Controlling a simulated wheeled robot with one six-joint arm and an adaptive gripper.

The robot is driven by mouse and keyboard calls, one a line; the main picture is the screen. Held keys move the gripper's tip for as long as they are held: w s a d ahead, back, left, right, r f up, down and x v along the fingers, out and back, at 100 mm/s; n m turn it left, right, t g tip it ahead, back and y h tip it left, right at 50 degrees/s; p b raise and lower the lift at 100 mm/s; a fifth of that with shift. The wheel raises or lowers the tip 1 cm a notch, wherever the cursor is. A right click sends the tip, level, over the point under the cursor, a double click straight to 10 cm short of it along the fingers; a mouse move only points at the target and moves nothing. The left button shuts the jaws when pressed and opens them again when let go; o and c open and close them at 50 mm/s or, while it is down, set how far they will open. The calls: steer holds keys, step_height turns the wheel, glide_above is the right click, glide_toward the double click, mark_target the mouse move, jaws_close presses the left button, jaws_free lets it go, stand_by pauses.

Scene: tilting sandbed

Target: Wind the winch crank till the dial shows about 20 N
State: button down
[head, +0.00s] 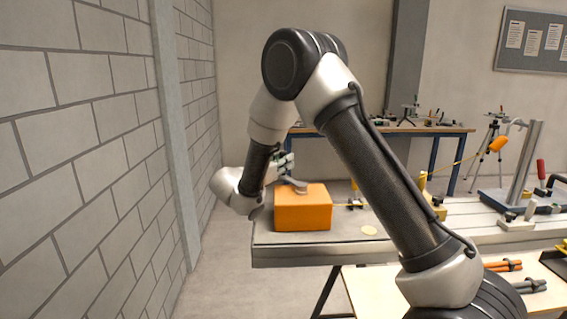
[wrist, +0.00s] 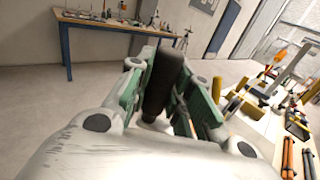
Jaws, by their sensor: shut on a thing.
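The winch is an orange box (head: 303,211) at the left end of the bench in the head view. A grey crank arm (head: 291,183) lies across a round hub on its top. My gripper (head: 284,163) is just above and left of the box, at the crank's outer end. In the wrist view my gripper (wrist: 160,90) is shut around a dark upright crank handle (wrist: 163,80), between its green-padded fingers. A thin yellow line runs right from the box. I cannot make out a dial face or a reading.
The grey bench top (head: 285,242) carries a pale disc (head: 369,230) and a brass-coloured block (head: 432,204). A metal post (head: 526,165) stands at the right. A block wall (head: 95,130) rises at the left. A blue-legged table (head: 450,131) stands behind.

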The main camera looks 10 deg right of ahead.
steer(key=shift+w+d+m+g+h, duration=0.1)
steer(key=shift+d+m+g+h, duration=0.2)
steer(key=shift+w+d+m+g+h, duration=0.1)
steer(key=shift+d+m+g+h, duration=0.3)
steer(key=shift+d+g, duration=0.4)
steer(key=shift+w+d+m+g+h, duration=0.1)
steer(key=shift+d+m+g+h, duration=0.3)
steer(key=shift+d, duration=0.7)
steer(key=c, duration=1.3)
jaws_free()
steer(key=shift+s, duration=0.1)
steer(key=v, duration=1.2)
steer(key=shift+r, duration=0.1)
